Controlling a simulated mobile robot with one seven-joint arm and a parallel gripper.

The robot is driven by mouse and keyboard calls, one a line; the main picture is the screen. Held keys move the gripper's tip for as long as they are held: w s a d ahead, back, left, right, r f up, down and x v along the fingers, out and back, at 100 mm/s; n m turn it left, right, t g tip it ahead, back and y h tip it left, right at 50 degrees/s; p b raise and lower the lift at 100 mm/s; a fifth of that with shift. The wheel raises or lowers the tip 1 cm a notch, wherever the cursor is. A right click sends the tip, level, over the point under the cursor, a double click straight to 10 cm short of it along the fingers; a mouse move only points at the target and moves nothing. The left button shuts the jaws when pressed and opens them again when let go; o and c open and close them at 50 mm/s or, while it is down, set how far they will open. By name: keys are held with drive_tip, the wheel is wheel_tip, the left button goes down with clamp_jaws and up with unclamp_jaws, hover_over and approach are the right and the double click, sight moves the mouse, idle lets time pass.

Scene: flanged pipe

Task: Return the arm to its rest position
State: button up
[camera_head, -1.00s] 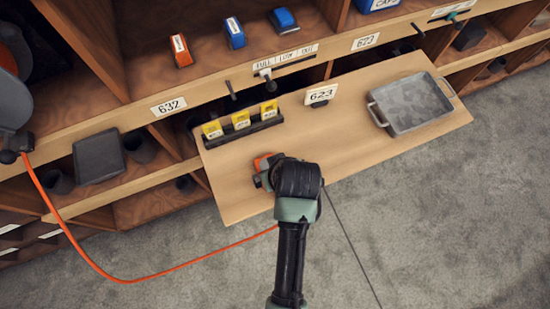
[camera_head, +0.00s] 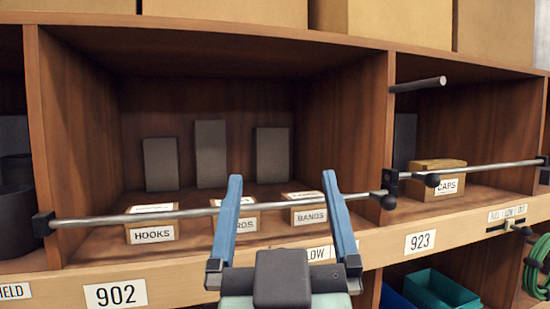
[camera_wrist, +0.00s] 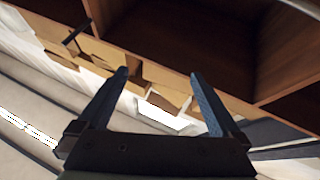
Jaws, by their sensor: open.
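My gripper (camera_head: 283,180) is raised at the bottom middle of the head view, its two blue fingers spread apart and pointing at the shelf. Nothing shows between the fingers. The fingers overlap the view of a metal rail (camera_head: 130,217) and partly hide the middle label box (camera_head: 247,224); I cannot tell if they touch either. In the wrist view the gripper (camera_wrist: 160,76) also shows open and empty, with tilted wooden shelving beyond it. My arm behind the gripper is mostly out of view.
A wooden bay (camera_head: 90,100) holds boxes labelled HOOKS (camera_head: 152,236) and BANDS (camera_head: 309,216), with grey blocks behind. The rail crosses the bay fronts. A CAPS box (camera_head: 447,187) sits right. Teal bins (camera_head: 440,290) and a green coil (camera_head: 540,270) are below right.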

drive_tip(key=s+r+t+b, duration=0.1)
drive_tip(key=s+r+t, duration=0.2)
drive_tip(key=s+r, duration=0.3)
drive_tip(key=shift+s+a+r+m, duration=0.3)
drive_tip(key=shift+s+a+r, duration=0.05)
drive_tip(key=shift+r, duration=0.05)
